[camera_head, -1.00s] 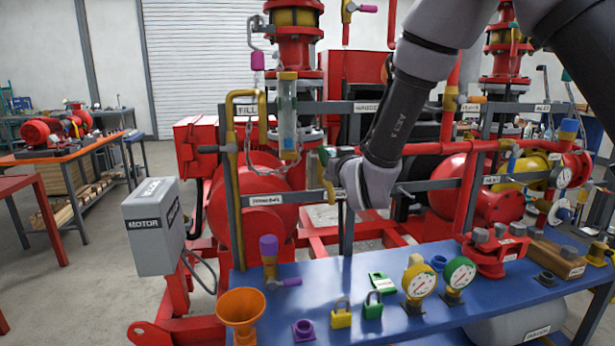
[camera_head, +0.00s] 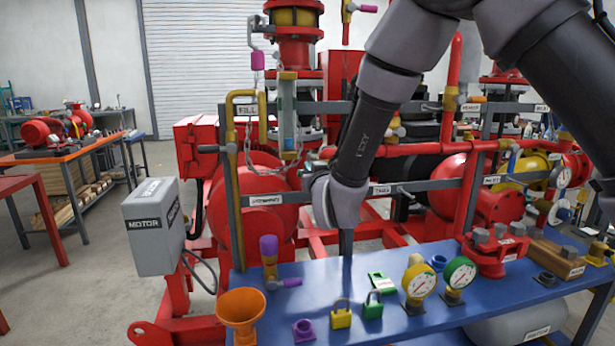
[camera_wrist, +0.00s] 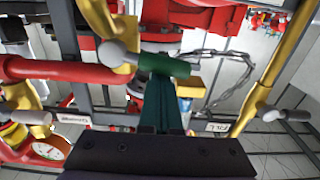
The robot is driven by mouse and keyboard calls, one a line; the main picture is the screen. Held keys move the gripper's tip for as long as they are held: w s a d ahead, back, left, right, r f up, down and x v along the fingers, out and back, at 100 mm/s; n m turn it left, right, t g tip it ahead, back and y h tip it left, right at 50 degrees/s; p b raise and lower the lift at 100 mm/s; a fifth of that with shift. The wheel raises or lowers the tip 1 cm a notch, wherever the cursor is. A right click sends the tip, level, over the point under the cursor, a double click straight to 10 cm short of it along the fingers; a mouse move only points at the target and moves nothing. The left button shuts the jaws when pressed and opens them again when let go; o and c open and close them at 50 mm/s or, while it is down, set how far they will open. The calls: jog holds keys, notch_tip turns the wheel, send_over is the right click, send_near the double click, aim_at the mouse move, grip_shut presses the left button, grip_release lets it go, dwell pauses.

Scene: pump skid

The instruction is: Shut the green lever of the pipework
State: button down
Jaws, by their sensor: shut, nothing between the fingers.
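The green lever (camera_wrist: 165,65) lies across the upper middle of the wrist view as a short green grip beside a yellow valve fitting (camera_wrist: 125,57). My gripper (camera_wrist: 160,82) is shut and empty. Its narrow teal fingers reach up to the lever's near side in that view. The tips overlap the lever's edge, and I cannot tell whether they touch it.
A hanging chain (camera_wrist: 225,75) and a yellow pipe (camera_wrist: 275,75) are right of the lever; a red pipe (camera_wrist: 65,70) is left. In the head view, a blue table (camera_head: 400,325) stands below my wrist, with an orange funnel (camera_head: 240,308), padlocks and gauges.

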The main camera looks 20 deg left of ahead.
jog(key=shift+s+a+f, duration=0.1)
jog(key=shift+a+f, duration=0.05)
jog(key=shift+f, duration=0.25)
jog(key=shift+r, duration=0.6)
jog(key=shift+s, duration=0.1)
jog(key=v, duration=0.9)
